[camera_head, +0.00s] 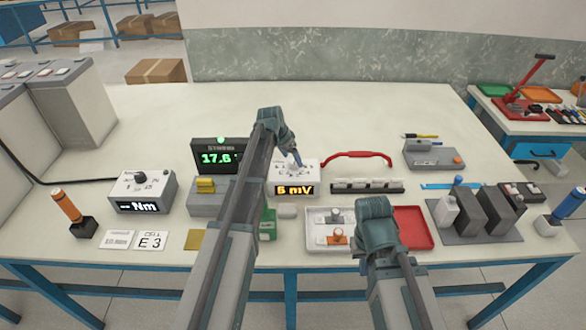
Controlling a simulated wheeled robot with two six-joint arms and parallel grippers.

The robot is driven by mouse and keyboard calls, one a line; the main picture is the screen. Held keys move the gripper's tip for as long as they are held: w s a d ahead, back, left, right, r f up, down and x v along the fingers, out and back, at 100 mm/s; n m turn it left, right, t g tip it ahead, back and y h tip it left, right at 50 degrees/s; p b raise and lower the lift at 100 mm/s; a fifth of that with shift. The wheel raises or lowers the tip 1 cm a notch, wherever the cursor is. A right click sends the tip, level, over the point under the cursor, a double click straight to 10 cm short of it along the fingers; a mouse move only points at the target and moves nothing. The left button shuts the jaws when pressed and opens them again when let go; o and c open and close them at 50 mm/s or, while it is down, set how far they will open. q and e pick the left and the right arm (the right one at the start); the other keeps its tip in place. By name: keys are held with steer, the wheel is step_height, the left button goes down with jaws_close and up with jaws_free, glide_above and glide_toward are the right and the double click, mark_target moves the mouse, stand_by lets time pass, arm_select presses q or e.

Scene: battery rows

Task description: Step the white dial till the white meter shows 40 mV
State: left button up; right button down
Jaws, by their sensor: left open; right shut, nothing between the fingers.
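The white meter (281,177) is a small white box near the middle of the table. Its lit yellow display (294,190) appears to read 5 mV. The white dial (294,168) is on its sloped top, partly covered by my gripper. My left gripper (297,160) points down at the dial from above, its jaws open. I cannot tell whether the fingers touch the dial. My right arm reaches in at the lower right, its wrist over the parts tray (314,214); its fingers are hidden.
Left of the meter are a dark screen (215,157) with green digits and a grey dial box (145,190) showing Nm. A red handle (357,155), a battery row (367,185) and grey racks (470,213) lie to the right. The back of the table is clear.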

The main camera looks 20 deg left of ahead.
arm_select(q)
steer(key=shift+b+x, duration=0.55)
steer(key=shift+x, duration=0.6)
arm_select(e)
steer(key=shift+f, duration=0.95)
arm_select(q)
steer(key=shift+r, duration=0.1)
steer(key=shift+c, duration=0.3)
jaws_close()
steer(key=shift+n, duration=0.3)
steer(key=n, duration=0.1)
steer(key=n+y, duration=0.1)
steer(key=n, duration=0.1)
steer(key=shift+d+t+y, duration=0.2)
steer(key=shift+t+y, duration=0.1)
steer(key=shift+n+y, duration=0.8)
steer(key=shift+n, duration=1.7)
